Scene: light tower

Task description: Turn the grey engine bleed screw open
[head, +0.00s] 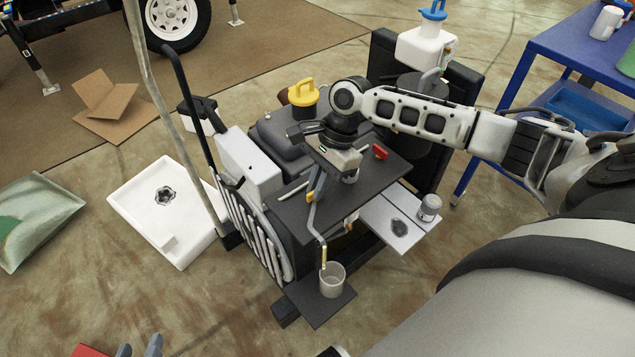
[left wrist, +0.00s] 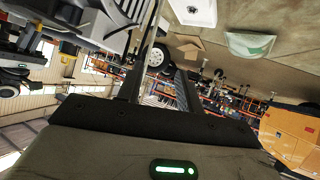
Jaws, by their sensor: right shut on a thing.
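My right gripper (head: 316,188) reaches over the dark engine block (head: 280,140) and points down at the near side of its top plate. It is shut on a small part, seemingly the grey bleed screw, which the fingers and wrist mostly hide. A thin bent grey tube (head: 314,222) runs down from there to a yellowish end just above a clear cup (head: 333,280). The cup stands on a small dark shelf (head: 318,308). My left gripper (head: 140,349) shows only its fingertips at the bottom left; its fingers stand apart and empty in the left wrist view (left wrist: 168,75).
A yellow cap (head: 303,95) and a red part (head: 380,152) sit on the engine. A small can (head: 429,208) stands on a light side shelf (head: 385,222). A white tray (head: 140,235) lies on the floor at left. A blue cart (head: 560,55) stands at right.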

